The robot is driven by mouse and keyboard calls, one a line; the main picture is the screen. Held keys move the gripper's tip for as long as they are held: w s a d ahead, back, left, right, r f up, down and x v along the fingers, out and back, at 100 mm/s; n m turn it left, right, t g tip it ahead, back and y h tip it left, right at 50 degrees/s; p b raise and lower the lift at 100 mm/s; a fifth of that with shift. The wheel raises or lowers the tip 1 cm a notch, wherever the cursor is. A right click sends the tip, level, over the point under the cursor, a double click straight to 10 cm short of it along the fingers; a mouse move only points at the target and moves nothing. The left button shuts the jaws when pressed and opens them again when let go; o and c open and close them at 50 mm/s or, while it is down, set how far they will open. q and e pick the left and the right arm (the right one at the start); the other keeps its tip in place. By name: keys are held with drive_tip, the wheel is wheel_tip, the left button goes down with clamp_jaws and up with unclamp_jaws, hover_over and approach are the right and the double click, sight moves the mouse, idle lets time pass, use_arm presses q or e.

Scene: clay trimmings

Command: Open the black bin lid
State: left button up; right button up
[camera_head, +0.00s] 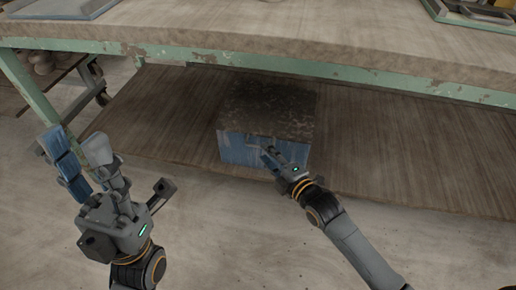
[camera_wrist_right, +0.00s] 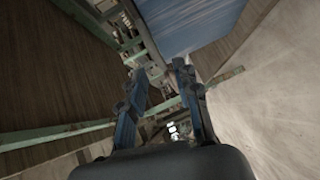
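A box-shaped bin (camera_head: 245,149) with blue sides and a dark, worn black lid (camera_head: 268,105) stands on the lower shelf under the workbench. The lid lies flat on top and looks closed. My right gripper (camera_head: 262,151) is at the bin's front face, below the lid's front edge; I cannot tell whether it touches. In the right wrist view its two fingers (camera_wrist_right: 158,72) are apart with nothing between them, and the bin's blue side (camera_wrist_right: 190,22) is just beyond. My left gripper (camera_head: 72,142) is raised at the left, away from the bin, its fingers apart and empty.
The workbench top (camera_head: 270,30) with its green metal edge overhangs the bin at the back. The wooden lower shelf (camera_head: 400,140) is clear on both sides of the bin. A green leg (camera_head: 25,85) stands at the left. Bare floor (camera_head: 220,230) lies in front.

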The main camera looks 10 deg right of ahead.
sight(258, 146)
drive_tip(key=b+x, duration=0.1)
drive_tip(key=x, duration=0.4)
drive_tip(key=shift+w+a+f+b, duration=0.1)
drive_tip(key=shift+w+b, duration=0.05)
drive_tip(key=shift+b, duration=0.15)
clamp_jaws()
